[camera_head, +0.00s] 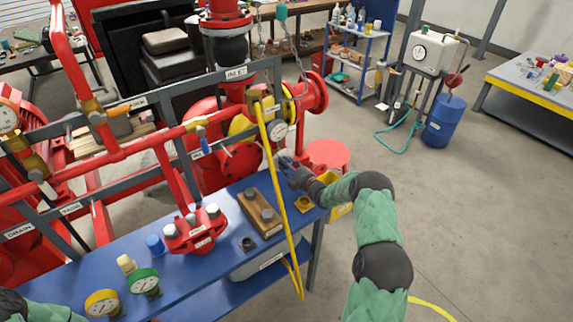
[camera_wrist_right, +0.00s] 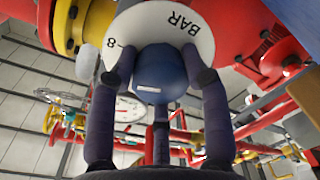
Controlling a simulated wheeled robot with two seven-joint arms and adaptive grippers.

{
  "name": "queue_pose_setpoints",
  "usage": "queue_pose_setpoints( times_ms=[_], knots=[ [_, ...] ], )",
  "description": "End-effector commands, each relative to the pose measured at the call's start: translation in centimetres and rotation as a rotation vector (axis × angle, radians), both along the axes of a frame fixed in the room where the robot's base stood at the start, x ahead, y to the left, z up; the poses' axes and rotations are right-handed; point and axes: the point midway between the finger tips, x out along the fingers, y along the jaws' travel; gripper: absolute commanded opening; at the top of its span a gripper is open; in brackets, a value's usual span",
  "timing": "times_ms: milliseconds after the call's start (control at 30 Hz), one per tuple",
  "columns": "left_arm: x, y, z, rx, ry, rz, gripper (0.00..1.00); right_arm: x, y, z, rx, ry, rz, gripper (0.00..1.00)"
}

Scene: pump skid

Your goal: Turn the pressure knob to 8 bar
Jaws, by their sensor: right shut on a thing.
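The pressure knob (camera_wrist_right: 160,72) is dark blue and round, with a small pale mark on its face. Behind it is a white dial plate (camera_wrist_right: 190,28) printed with BAR and an 8; the 8 is at the upper left of the knob. My right gripper (camera_wrist_right: 160,85) is shut on the knob, with a finger on either side. In the head view my right gripper (camera_head: 285,163) reaches the red pipework just beyond the blue bench and largely hides the knob. Which value the knob points at cannot be read. Only a green sleeve and dark joint of my left arm show at the lower left.
A yellow hose (camera_head: 273,190) hangs just left of my right gripper. The blue bench (camera_head: 190,270) holds gauges, a red flanged part (camera_head: 194,232) and a wooden block (camera_head: 261,212). A white gauge (camera_head: 279,131) sits just above the gripper. Floor right of my right arm is mostly clear.

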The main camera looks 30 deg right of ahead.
Motion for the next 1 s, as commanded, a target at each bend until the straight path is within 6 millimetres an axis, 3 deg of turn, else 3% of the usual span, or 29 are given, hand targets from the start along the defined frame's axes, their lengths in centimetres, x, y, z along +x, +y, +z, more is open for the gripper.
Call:
queue_pose_setpoints(
  times_ms=[500,533,600,1000],
  knots=[
    [0.0,0.0,0.04,0.0,0.0,0.0,0.79,-0.01,-0.23,0.0,0.021,0.001,-0.004,0.15],
    [0.0,0.0,0.04,0.0,0.0,0.0,0.79,-0.01,-0.23,0.0,0.021,0.001,-0.004,0.5],
    [-0.01,0.0,0.04,0.0,0.0,0.0,0.79,-0.02,-0.2,-0.01,0.021,0.002,-0.004,0.7],
    [0.01,0.01,0.04,0.0,0.0,0.0,0.79,-0.25,-0.1,-0.04,0.021,0.003,-0.001,0.72]
  ],
)
